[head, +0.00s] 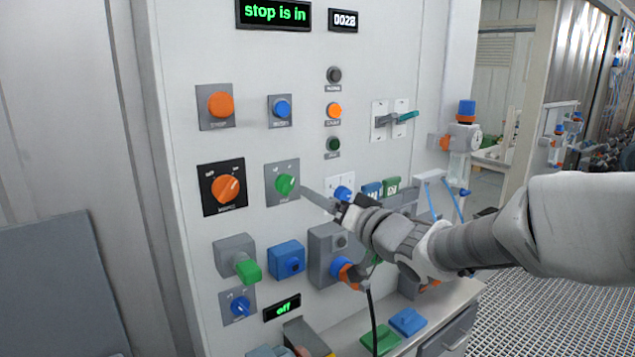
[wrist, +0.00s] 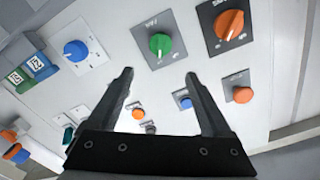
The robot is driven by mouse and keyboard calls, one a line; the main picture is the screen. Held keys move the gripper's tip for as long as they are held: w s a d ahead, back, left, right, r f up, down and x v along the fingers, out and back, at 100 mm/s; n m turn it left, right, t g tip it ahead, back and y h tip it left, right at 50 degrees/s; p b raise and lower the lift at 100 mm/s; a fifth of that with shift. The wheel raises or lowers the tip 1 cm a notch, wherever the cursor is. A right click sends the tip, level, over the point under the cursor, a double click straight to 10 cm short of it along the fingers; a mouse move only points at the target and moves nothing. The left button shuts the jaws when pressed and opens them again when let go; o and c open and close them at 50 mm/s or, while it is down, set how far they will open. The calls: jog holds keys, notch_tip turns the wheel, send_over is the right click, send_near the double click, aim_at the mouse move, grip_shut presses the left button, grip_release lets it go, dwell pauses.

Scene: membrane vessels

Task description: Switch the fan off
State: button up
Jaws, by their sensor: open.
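A green rotary knob (head: 285,185) sits on a grey plate on the white panel; its small label seems to read FAN, but I cannot be sure. In the wrist view the green knob (wrist: 160,43) lies just beyond and between my fingertips. My gripper (head: 318,202) is just right of the knob in the head view, apart from it as far as I can tell. In the wrist view my gripper (wrist: 159,75) has its two fingers spread with nothing between them.
Left of the green knob is an orange rotary knob (head: 226,189) on a black plate. Above are a blue button (head: 282,109) and an orange button (head: 220,104). A display (head: 273,13) reads "stop is in"; a lower one (head: 282,308) reads "off". A grey box with a green lever (head: 247,271) protrudes below.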

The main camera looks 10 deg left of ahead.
aim_at(292, 182)
jog(key=p+x, duration=0.1)
jog(key=x, duration=1)
jog(key=shift+w+a, duration=0.15)
grip_shut()
